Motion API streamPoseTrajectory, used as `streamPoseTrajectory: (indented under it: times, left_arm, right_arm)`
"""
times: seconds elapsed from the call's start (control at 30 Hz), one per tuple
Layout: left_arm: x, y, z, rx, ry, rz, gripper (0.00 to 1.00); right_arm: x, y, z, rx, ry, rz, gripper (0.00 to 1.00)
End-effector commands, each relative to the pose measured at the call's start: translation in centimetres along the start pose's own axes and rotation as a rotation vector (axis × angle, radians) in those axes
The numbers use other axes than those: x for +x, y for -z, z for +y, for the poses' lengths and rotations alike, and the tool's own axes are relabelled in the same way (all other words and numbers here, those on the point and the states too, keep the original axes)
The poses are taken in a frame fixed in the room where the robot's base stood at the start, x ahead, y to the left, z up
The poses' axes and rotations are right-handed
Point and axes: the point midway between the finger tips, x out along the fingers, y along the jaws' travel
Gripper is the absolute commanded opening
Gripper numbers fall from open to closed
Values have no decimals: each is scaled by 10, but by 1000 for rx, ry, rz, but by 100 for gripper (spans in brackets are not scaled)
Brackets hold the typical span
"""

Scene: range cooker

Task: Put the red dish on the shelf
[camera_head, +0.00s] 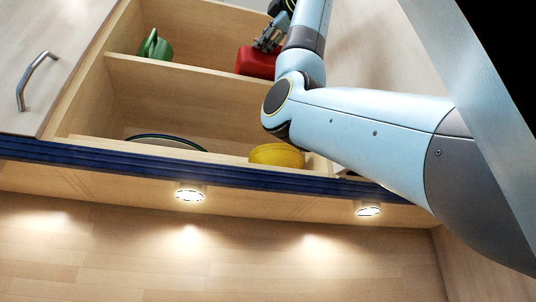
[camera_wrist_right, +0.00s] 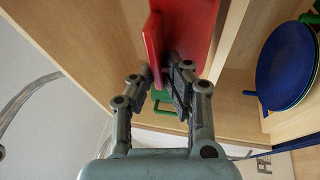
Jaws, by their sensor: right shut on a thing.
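The red dish (camera_head: 256,62) is at the upper shelf (camera_head: 185,76) of the open cabinet, towards its right side in the head view. My right gripper (camera_head: 268,42) is shut on the red dish; the arm comes in from the right. In the right wrist view the fingers (camera_wrist_right: 168,82) pinch the edge of the red dish (camera_wrist_right: 190,30), which extends up past the top of the picture. I cannot tell whether the dish touches the shelf board. My left gripper is not in view.
A green container (camera_head: 155,46) stands on the upper shelf at the left. A dark-rimmed plate (camera_head: 166,141) and a yellow bowl (camera_head: 277,155) are on the lower level. The wrist view shows a blue plate (camera_wrist_right: 284,66). A cabinet door with a handle (camera_head: 34,80) is at the left.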

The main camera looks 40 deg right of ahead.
Motion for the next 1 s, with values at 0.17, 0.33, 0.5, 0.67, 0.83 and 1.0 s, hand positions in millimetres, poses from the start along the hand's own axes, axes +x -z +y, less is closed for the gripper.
streamPoseTrajectory:
  times: [0.17, 0.33, 0.5, 0.67, 0.83, 1.0]
  left_arm:
    - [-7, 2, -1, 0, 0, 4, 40]
    - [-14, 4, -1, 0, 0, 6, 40]
    - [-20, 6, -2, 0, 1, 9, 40]
    - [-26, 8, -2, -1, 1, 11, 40]
    - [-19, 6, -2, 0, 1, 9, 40]
    - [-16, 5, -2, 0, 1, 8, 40]
  right_arm:
    - [17, -6, -1, -1, -4, 1, 0]
    - [33, -12, -5, 0, -4, -1, 0]
    - [49, -17, -8, -1, -4, 0, 0]
    - [62, -22, -12, -1, -4, -1, 0]
    - [64, -22, -23, -1, -5, 1, 0]
    - [63, -22, -26, -1, -5, 1, 0]
